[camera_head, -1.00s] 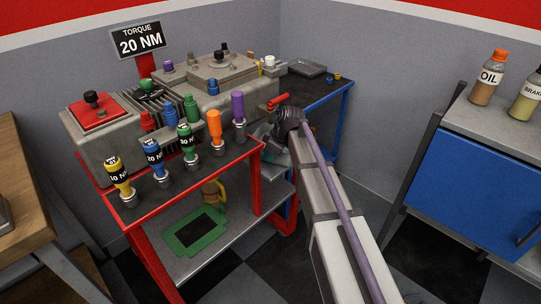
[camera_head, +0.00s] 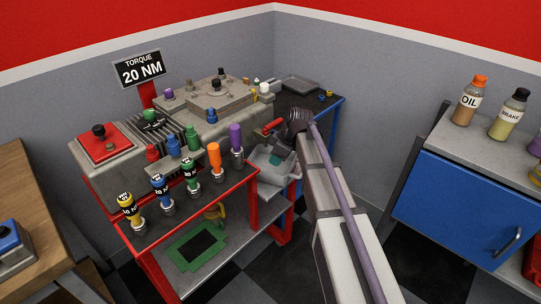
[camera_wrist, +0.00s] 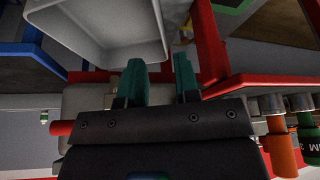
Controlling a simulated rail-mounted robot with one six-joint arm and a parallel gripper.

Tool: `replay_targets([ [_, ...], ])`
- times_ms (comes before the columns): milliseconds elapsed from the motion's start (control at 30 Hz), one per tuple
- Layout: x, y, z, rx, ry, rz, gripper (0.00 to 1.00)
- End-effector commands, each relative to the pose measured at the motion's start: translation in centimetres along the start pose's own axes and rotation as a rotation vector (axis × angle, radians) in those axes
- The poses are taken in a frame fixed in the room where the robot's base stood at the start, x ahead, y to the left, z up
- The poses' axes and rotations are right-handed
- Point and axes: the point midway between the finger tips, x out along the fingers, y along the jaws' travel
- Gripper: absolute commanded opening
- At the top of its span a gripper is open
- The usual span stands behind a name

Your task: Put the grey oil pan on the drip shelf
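A light grey, deep tub (camera_head: 262,176) is just below the gripper and fills the upper left of the wrist view (camera_wrist: 100,25). I cannot tell whether a finger touches its rim. The lower shelf of the red bench (camera_head: 240,228), possibly the drip shelf, carries a green frame (camera_head: 199,246).
The red bench holds a large grey engine block (camera_head: 205,115) and a row of coloured torque drivers (camera_head: 214,160) along its front edge. The blue cart (camera_head: 322,130) stands close at the right. A blue cabinet (camera_head: 458,207) with bottles is farther right, with open floor before it.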

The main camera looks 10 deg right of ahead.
Motion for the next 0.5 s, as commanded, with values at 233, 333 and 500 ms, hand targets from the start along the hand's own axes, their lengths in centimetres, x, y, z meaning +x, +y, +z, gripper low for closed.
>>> replay_targets([
  [233, -1.2, -1.3, 0.7, 0.041, -0.017, -0.001, 0.30],
  [333, -1.9, -6.8, 3.7, 0.255, -0.101, 0.005, 0.30],
  [500, -4.1, -17.7, 10.7, 0.792, -0.296, 0.117, 0.30],
])
